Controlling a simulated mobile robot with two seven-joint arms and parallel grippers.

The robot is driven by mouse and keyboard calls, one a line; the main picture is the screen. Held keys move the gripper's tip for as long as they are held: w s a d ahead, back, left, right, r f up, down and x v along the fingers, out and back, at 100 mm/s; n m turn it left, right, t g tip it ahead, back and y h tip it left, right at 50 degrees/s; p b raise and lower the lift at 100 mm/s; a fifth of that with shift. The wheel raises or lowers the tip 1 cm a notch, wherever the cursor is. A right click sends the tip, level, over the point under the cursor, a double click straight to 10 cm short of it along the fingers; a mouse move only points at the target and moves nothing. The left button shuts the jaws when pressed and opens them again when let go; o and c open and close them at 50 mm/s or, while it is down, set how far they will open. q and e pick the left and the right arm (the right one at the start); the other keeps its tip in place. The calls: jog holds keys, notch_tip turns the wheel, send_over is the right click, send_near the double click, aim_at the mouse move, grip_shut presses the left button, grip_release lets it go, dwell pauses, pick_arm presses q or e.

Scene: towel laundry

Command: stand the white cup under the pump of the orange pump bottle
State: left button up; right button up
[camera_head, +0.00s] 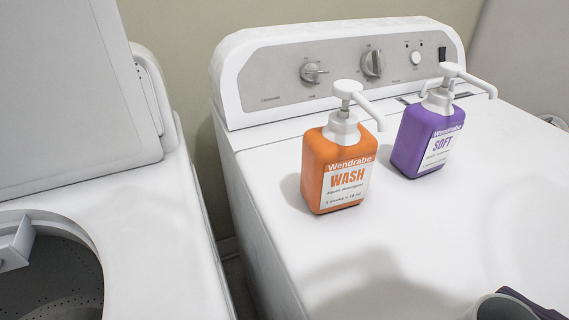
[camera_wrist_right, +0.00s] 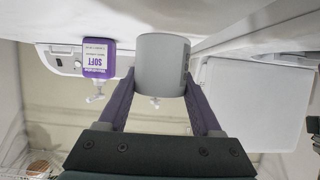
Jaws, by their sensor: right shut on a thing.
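The orange pump bottle (camera_head: 337,168), labelled WASH, stands upright on the dryer top, its white pump spout (camera_head: 370,112) pointing right and toward the front. The white cup (camera_wrist_right: 150,64), greyish in this light, is between the purple fingers of my right gripper (camera_wrist_right: 160,78), which is shut on it. In the head view, only the cup's rim (camera_head: 500,308) and part of the right gripper (camera_head: 532,302) show at the bottom right edge, apart from the bottle. In the wrist view, the cup hides the orange bottle's body. My left gripper is out of view.
A purple SOFT pump bottle (camera_head: 428,138) stands right of the orange one; it also shows in the wrist view (camera_wrist_right: 96,58). The control panel (camera_head: 350,70) rises behind. The dryer top (camera_head: 420,235) in front is clear. An open washer (camera_head: 150,235) stands left, across a gap.

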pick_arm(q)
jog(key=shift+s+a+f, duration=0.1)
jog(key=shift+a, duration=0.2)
pick_arm(e)
jog(key=shift+s+a+f, duration=0.15)
jog(key=shift+a, duration=0.1)
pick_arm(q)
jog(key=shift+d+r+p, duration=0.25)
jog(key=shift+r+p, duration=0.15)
pick_arm(e)
jog(key=w+a, duration=0.2)
jog(key=w, duration=0.3)
jog(key=w+a, duration=0.2)
jog(key=w, duration=0.4)
jog(key=w+a, duration=0.2)
jog(key=w, duration=0.3)
jog(key=shift+w, duration=0.25)
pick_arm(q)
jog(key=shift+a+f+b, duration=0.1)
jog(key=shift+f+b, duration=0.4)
pick_arm(e)
jog(key=shift+f, duration=1.7)
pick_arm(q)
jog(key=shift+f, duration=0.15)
pick_arm(e)
jog(key=shift+f, duration=0.2)
jog(key=o, duration=1.3)
